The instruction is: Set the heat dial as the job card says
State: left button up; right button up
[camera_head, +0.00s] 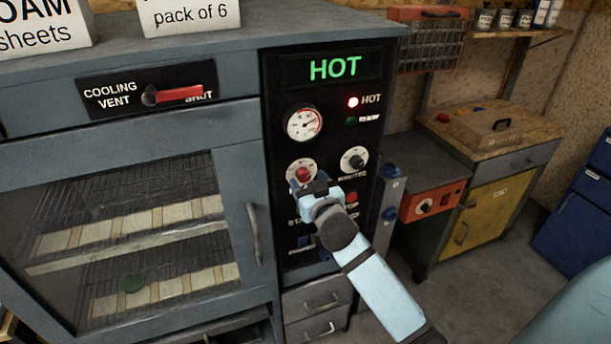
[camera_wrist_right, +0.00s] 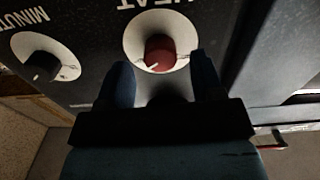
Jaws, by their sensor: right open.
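The heat dial is a red knob (camera_head: 303,174) on a white round plate on the oven's black control panel. In the right wrist view the red knob (camera_wrist_right: 160,52) shows a white mark toward the lower left, with the panel upside down. My right gripper (camera_head: 316,187) is just in front of the knob, overlapping its lower edge in the head view. In the wrist view its two dark fingers (camera_wrist_right: 163,76) stand apart, on either side of the knob's lower part; I cannot tell whether they touch it. No job card is recognisable. My left gripper is out of view.
The minutes dial (camera_head: 354,160) is black and sits right of the heat dial. Above are a gauge (camera_head: 303,122), a lit red lamp and a green "HOT" display (camera_head: 335,67). The cooling vent's red lever (camera_head: 180,94) lies level. The oven's handle (camera_head: 254,234) stands at left.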

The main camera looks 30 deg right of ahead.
jog(key=shift+x, duration=1.1)
jog(key=c, duration=0.9)
